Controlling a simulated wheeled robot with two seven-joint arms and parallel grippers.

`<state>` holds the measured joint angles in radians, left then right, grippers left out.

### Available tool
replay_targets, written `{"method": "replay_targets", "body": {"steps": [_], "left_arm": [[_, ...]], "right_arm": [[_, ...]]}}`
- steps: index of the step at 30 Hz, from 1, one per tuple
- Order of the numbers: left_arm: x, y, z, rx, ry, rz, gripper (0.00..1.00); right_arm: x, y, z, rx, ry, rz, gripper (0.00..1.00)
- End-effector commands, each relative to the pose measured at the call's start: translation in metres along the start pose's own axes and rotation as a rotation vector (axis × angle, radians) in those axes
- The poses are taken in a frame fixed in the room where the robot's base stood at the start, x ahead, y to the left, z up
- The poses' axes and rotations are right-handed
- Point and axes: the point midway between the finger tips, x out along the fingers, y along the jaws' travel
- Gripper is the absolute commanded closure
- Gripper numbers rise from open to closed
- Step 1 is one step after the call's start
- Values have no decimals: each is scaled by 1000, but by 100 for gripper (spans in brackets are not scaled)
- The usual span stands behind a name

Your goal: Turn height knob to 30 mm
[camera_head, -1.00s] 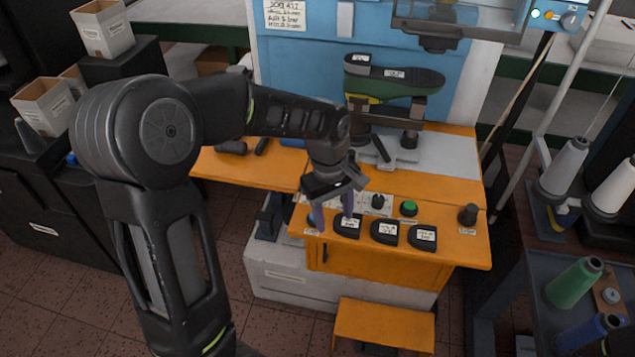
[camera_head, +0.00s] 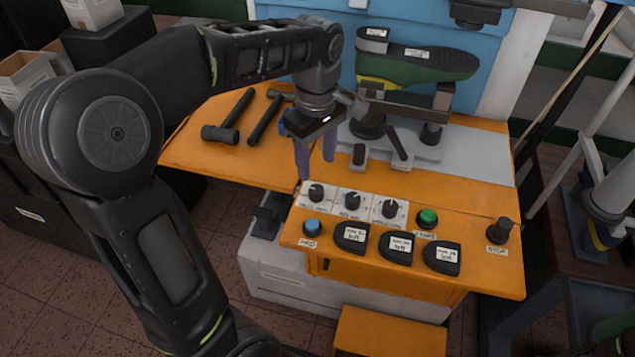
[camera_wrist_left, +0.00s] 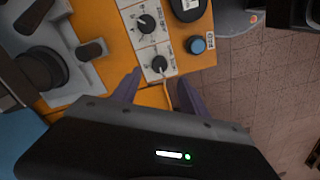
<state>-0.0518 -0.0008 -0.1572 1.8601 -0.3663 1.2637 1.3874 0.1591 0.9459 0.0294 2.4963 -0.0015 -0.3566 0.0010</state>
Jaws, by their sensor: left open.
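Three black knobs on white label plates sit in a row on the orange panel: a left knob (camera_head: 316,192), a middle knob (camera_head: 352,202) and a right knob (camera_head: 390,208). The plate print is too small to read, so I cannot tell which is the height knob or its setting. My left gripper (camera_head: 315,166) is open and empty, its purple fingers pointing down just behind the left knob. In the left wrist view the gripper (camera_wrist_left: 160,80) has the left knob (camera_wrist_left: 158,63) just beyond and between its fingertips. My right gripper is not in view.
Nearby are a blue button (camera_head: 312,226), a green button (camera_head: 428,217), a black stop knob (camera_head: 499,230) and several black labelled pads along the front. Hammers (camera_head: 228,118) lie on the left of the orange table.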

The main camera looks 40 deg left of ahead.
Motion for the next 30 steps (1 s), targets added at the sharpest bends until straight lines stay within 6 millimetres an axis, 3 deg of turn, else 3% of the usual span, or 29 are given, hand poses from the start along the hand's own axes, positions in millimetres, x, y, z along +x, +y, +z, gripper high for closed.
{"method": "replay_targets", "body": {"steps": [8,18,30], "left_arm": [[21,-1,0,1,-1,-4,48],[70,0,0,1,-1,-3,48],[79,0,0,1,-1,0,49]], "right_arm": [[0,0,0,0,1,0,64],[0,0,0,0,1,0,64],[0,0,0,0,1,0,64]]}}
